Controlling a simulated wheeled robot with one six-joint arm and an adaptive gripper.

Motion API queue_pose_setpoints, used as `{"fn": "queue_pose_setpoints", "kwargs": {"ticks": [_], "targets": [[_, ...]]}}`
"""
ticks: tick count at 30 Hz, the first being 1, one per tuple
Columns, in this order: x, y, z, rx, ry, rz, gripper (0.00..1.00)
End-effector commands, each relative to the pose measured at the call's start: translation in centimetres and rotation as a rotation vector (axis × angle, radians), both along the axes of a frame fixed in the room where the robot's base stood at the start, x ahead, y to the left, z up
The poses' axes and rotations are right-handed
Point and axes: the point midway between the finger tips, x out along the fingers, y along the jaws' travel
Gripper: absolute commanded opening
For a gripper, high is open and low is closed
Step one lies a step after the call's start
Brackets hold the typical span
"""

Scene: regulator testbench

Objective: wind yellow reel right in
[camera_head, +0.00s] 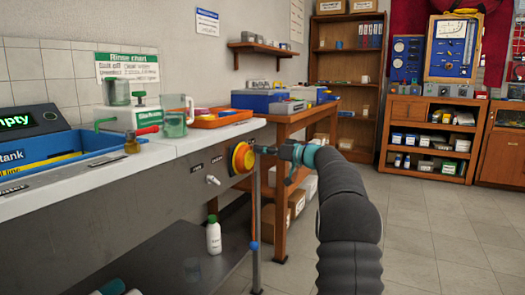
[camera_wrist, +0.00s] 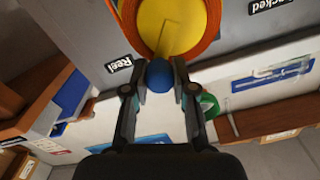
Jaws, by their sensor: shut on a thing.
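The yellow reel (camera_head: 241,158), with an orange rim, is mounted on the front of the grey bench near its right end. It also shows at the top of the wrist view (camera_wrist: 172,22), cut off by the frame edge. A blue round knob (camera_wrist: 159,76) stands at the reel's rim in the wrist view. My gripper (camera_head: 268,150) reaches in from the right of the reel, and its fingers (camera_wrist: 160,82) are shut on the blue knob. An orange line (camera_head: 254,205) hangs below the reel, with a blue piece (camera_head: 254,246) on it.
A white tap (camera_head: 213,180) sticks out of the bench front left of the reel. A white bottle (camera_head: 213,237) stands on the lower shelf. A wooden table (camera_head: 284,128) with boxes stands behind my gripper. The tiled floor (camera_head: 430,225) at right is clear.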

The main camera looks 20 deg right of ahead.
Motion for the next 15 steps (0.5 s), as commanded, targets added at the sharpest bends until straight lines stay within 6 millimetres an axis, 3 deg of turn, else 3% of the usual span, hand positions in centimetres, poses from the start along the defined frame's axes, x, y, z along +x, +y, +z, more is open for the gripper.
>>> {"fn": "queue_pose_setpoints", "kwargs": {"ticks": [15], "targets": [[0.8, -1.0, -1.2, 0.330, 0.258, -0.001, 0.00]]}}
